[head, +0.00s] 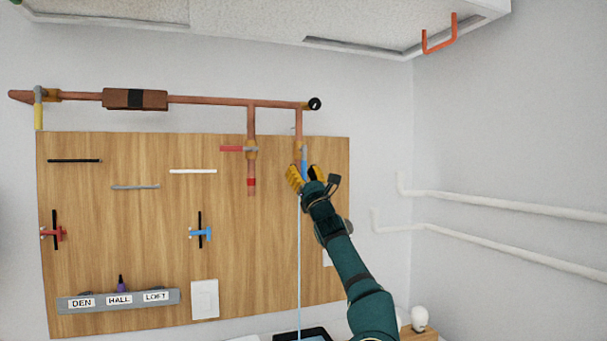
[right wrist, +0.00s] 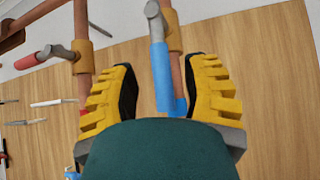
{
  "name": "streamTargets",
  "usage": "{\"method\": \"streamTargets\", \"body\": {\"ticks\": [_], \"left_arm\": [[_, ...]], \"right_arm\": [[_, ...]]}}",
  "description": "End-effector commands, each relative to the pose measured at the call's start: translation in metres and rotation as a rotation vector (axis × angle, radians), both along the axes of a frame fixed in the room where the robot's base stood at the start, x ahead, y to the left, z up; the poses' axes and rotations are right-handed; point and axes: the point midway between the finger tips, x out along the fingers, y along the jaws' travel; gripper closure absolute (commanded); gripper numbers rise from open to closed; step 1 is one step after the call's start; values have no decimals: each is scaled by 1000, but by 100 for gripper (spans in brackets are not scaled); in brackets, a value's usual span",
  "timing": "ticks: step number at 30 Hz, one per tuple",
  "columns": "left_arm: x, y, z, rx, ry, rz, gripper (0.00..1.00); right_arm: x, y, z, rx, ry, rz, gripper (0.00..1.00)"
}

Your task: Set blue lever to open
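The blue lever (head: 304,167) hangs from a grey pivot at the brass valve on the right vertical copper pipe. It points down, roughly along the pipe. In the right wrist view the blue lever (right wrist: 160,75) lies between my yellow fingers, with a visible gap on both sides. My right gripper (head: 304,174) is open around the lever's lower part and the pipe; it also shows in the right wrist view (right wrist: 163,75). The gripper partly hides the lever's lower end in the head view. My left gripper is not in view.
A red lever (head: 232,149) sticks out sideways from the neighbouring pipe (head: 251,122), left of my gripper. A wooden board (head: 150,220) is behind, with small red and blue T-shaped handles. A thin light-blue line (head: 299,270) runs down below the right pipe.

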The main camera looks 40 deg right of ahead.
Motion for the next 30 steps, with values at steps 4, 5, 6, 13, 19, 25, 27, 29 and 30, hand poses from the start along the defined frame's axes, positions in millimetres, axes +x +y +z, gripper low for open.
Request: {"method": "streamTargets", "body": {"ticks": [4,5,6,13,19,25,27,29,30], "left_arm": [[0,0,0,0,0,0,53],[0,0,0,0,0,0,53],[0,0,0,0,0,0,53],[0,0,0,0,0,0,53],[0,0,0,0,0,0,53],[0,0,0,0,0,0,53],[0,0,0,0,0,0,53],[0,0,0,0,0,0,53],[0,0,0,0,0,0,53]], "right_arm": [[0,-1,-1,0,1,-1,53],[0,-1,-1,0,1,-1,53],[0,-1,-1,1,2,-1,53],[0,-5,-8,6,6,-1,53],[-7,-2,-10,4,3,3,53],[-20,-1,-11,4,1,1,53],[-26,-1,-10,4,1,1,53],[-31,1,-10,3,1,1,53],[-35,2,-10,1,2,1,53]]}}
